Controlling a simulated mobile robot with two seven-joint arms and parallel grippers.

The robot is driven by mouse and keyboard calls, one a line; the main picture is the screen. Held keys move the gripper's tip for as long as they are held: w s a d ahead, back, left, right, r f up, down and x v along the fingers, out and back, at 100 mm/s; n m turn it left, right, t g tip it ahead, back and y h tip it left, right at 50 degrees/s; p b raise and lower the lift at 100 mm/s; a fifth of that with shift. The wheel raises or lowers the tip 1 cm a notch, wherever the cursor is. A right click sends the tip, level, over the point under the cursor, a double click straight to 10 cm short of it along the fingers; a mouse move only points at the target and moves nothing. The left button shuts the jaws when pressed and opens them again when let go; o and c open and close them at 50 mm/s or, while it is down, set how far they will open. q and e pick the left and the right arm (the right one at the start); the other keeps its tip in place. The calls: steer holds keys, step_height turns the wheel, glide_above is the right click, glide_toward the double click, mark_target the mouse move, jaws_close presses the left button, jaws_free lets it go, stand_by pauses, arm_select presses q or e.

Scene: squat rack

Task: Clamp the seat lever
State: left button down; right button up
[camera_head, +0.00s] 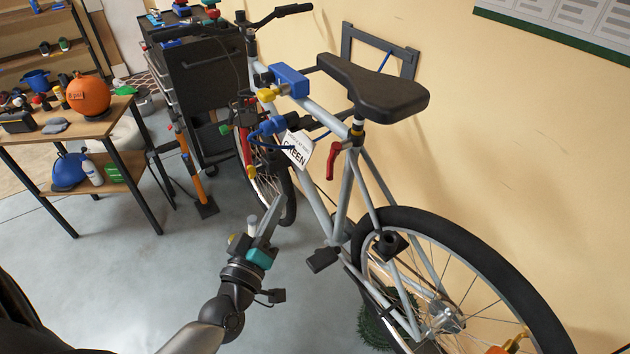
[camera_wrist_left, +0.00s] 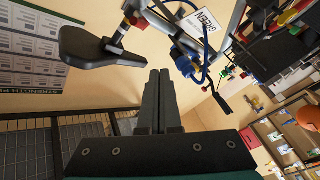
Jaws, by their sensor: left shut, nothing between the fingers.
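The bike's red seat lever (camera_head: 331,163) sits at the seat clamp, just below the black saddle (camera_head: 378,88). It points down and stands a little apart from the grey seat tube (camera_head: 345,190). In the left wrist view the lever (camera_wrist_left: 133,18) shows small near the top, next to the saddle (camera_wrist_left: 88,50). My left gripper (camera_head: 277,203) is below and left of the lever in the head view, clear of the bike and empty. Its two dark fingers (camera_wrist_left: 160,78) are together in the wrist view. My right gripper is in neither view.
A blue bike stand clamp (camera_head: 289,80) holds the frame's top tube. A white "GREEN" tag (camera_head: 297,150) hangs beside the frame. The rear wheel (camera_head: 460,270) is at the right. A wooden table (camera_head: 115,120) stands at the left. Floor around my left arm is clear.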

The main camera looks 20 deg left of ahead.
arm_select(q)
steer(key=n+h, duration=0.2)
steer(key=n, duration=0.1)
glide_toward(332, 163)
steer(key=w+a+r, duration=0.2)
steer(key=w+a, duration=0.3)
steer(key=a, duration=0.1)
steer(key=d, duration=0.1)
steer(key=d+f, duration=0.1)
steer(key=w+d, duration=0.1)
steer(key=d, duration=0.1)
steer(key=shift+w+f, duration=0.1)
steer(key=shift+f, duration=0.15)
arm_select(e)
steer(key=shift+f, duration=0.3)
